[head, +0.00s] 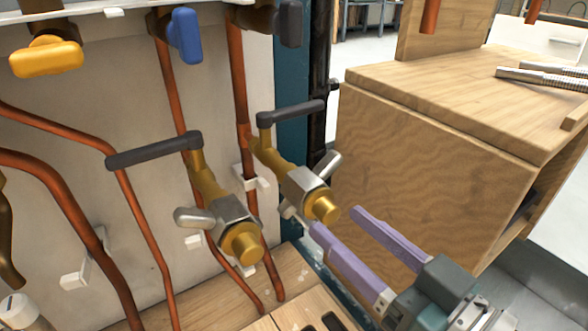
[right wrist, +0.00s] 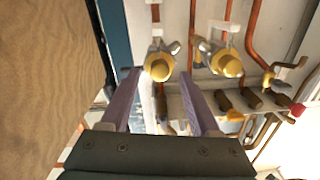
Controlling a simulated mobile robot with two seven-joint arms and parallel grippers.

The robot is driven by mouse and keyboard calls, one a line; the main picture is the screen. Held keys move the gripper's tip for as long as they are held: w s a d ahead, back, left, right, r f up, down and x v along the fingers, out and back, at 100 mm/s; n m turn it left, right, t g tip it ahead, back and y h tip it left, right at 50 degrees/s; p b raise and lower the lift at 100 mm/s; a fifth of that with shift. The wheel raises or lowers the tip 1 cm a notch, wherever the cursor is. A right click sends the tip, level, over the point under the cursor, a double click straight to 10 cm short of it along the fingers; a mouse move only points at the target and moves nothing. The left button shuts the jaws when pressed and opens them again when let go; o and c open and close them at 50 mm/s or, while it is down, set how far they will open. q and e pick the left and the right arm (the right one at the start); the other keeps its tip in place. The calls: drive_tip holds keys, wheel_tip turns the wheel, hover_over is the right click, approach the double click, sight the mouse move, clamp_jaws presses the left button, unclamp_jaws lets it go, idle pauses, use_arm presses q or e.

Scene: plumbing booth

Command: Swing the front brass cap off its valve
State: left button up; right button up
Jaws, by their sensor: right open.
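Two valves with brass caps stand out from the pale panel. The nearer cap (head: 242,243) is at lower centre-left in the head view and at right of centre in the right wrist view (right wrist: 228,65). The other cap (head: 322,206) is farther right; it lies near my right gripper (head: 337,219). In the right wrist view this second cap (right wrist: 160,68) appears between the open, purple fingertips, seemingly just beyond them. My right gripper is empty. Each valve has a dark lever, (head: 155,150) and (head: 291,113), and a grey metal wing beside its cap. My left gripper is out of view.
A wooden box (head: 430,170) stands close to the right of my right gripper. Copper pipes (head: 150,240) run down the panel behind the valves. Yellow (head: 46,56) and blue (head: 185,35) handles sit above. Wooden boards (head: 285,318) lie below.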

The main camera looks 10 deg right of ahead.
drive_tip(key=shift+w+a, duration=0.3)
drive_tip(key=shift+w, duration=0.35)
clamp_jaws()
idle(1.0)
